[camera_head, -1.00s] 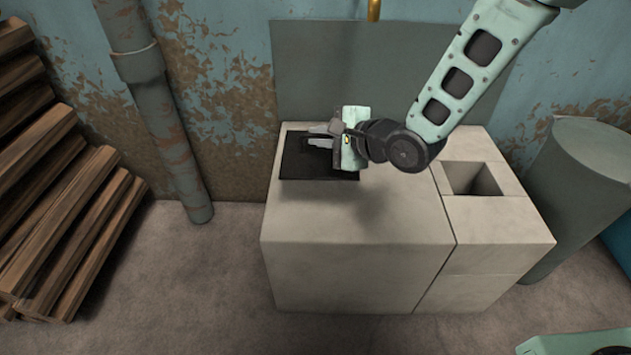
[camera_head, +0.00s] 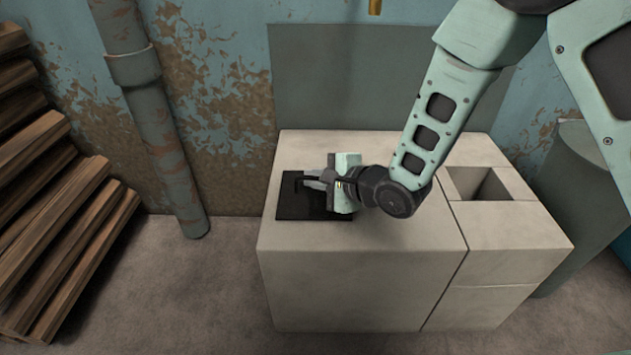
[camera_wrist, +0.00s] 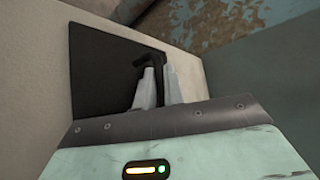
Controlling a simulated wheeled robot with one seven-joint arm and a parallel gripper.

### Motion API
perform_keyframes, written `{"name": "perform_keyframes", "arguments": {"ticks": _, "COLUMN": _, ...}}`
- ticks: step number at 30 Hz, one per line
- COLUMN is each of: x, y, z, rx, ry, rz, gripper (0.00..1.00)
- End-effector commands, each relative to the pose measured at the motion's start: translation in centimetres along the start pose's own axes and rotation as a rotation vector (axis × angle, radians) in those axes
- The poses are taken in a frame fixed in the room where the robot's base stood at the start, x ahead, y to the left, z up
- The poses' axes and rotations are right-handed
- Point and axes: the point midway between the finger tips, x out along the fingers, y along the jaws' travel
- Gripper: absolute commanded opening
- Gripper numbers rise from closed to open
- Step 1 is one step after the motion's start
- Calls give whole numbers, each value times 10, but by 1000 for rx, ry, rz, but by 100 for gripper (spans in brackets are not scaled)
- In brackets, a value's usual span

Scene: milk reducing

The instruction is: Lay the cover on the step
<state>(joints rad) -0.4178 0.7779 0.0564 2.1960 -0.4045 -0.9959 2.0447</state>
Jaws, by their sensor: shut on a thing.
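The cover is a flat black square plate (camera_head: 290,205) with a raised black handle. It is over the left part of the pale block's top (camera_head: 390,260) in the head view. My gripper (camera_head: 314,180) is shut on the cover's handle, reaching in from the right. In the wrist view the dark cover (camera_wrist: 98,75) spreads to the left of my fingers (camera_wrist: 160,90), and the bent handle (camera_wrist: 148,60) shows between them. I cannot tell whether the cover touches the surface under it. No part is clearly recognisable as the step.
The block's right section has a square opening (camera_head: 487,187). A grey panel (camera_head: 350,85) stands behind the block. A rusty pipe (camera_head: 150,120) and stacked firewood (camera_head: 60,230) are on the left; a grey-green cylinder (camera_head: 575,170) is at the right. The block's front top is clear.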

Motion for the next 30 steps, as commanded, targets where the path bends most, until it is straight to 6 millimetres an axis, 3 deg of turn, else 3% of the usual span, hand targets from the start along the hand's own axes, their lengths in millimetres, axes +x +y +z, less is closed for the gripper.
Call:
{"name": "perform_keyframes", "arguments": {"ticks": 7, "x": 1, "y": 0, "z": -1, "rx": 0, "ry": 0, "rz": -3, "gripper": 0}}
{"name": "perform_keyframes", "arguments": {"ticks": 9, "x": 0, "y": 1, "z": -1, "rx": -1, "ry": 1, "rz": -1, "gripper": 27}}
{"name": "perform_keyframes", "arguments": {"ticks": 10, "x": 0, "y": 1, "z": -1, "rx": -1, "ry": 1, "rz": -1, "gripper": 32}}
{"name": "perform_keyframes", "arguments": {"ticks": 20, "x": -1, "y": -2, "z": 1, "rx": -1, "ry": -1, "rz": -1, "gripper": 32}}
{"name": "perform_keyframes", "arguments": {"ticks": 25, "x": -23, "y": -5, "z": 0, "rx": 2, "ry": 3, "rz": 0, "gripper": 32}}
{"name": "perform_keyframes", "arguments": {"ticks": 30, "x": -60, "y": -5, "z": 1, "rx": 3, "ry": 4, "rz": 0, "gripper": 32}}
